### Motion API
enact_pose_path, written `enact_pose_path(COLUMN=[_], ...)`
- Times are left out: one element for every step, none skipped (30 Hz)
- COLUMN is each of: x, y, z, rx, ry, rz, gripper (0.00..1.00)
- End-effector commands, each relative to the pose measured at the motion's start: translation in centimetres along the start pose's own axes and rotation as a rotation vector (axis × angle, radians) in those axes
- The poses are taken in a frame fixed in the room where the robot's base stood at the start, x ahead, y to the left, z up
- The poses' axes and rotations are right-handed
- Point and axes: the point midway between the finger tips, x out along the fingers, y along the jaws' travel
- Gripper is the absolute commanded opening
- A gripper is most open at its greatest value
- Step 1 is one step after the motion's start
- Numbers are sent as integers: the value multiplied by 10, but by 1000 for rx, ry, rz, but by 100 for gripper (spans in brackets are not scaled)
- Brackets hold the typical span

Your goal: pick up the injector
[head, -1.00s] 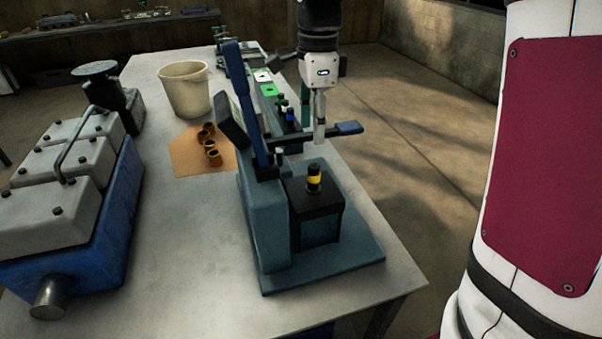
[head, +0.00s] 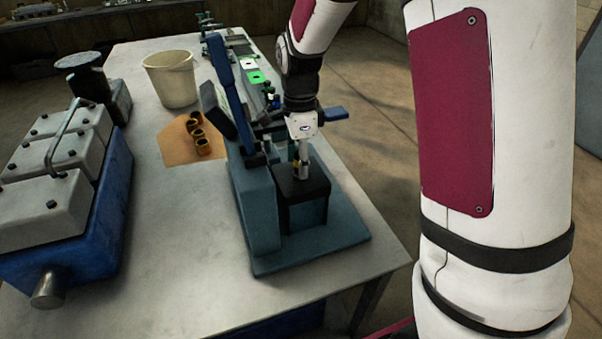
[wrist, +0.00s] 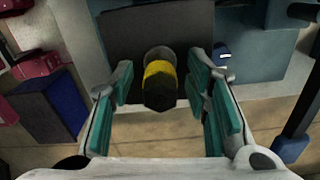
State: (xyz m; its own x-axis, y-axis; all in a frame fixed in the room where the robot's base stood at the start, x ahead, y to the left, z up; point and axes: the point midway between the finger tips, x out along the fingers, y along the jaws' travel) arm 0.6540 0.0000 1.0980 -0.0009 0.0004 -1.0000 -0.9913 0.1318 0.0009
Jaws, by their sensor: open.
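The injector (wrist: 158,82) is a short piece with a yellow band and a dark top. It stands in the black block (head: 303,207) of the blue-green test stand (head: 258,215). In the wrist view it sits between the teal pads of my gripper (wrist: 160,95), with a gap on both sides. My gripper is open. In the head view my gripper (head: 301,158) points down over the block, and its fingers hide most of the injector.
The stand's blue lever (head: 232,95) rises left of my gripper. A blue-tipped handle (head: 333,114) sticks out behind it. The table's front is clear.

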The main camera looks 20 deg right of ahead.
Motion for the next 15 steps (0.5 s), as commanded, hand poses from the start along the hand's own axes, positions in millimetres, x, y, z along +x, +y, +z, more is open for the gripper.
enact_pose_path(x=[1,1,1,1,1,1,1,1,1,1,1,1,1,1,1], y=[0,0,0,0,0,0,0,0,0,0,0,0,0,0,0], z=[0,0,0,0,0,0,0,0,0,0,0,0,0,0,0], rx=[0,0,0,0,0,0,0,0,0,0,0,0,0,0,0], ry=[0,0,0,0,0,0,0,0,0,0,0,0,0,0,0], rz=[0,0,-1,-1,-1,-1,-1,-1,-1,-1,-1,-1,-1,-1,-1], gripper=[43,43,43,43,43,43,39,32,23,16,9,0,0,0,0])
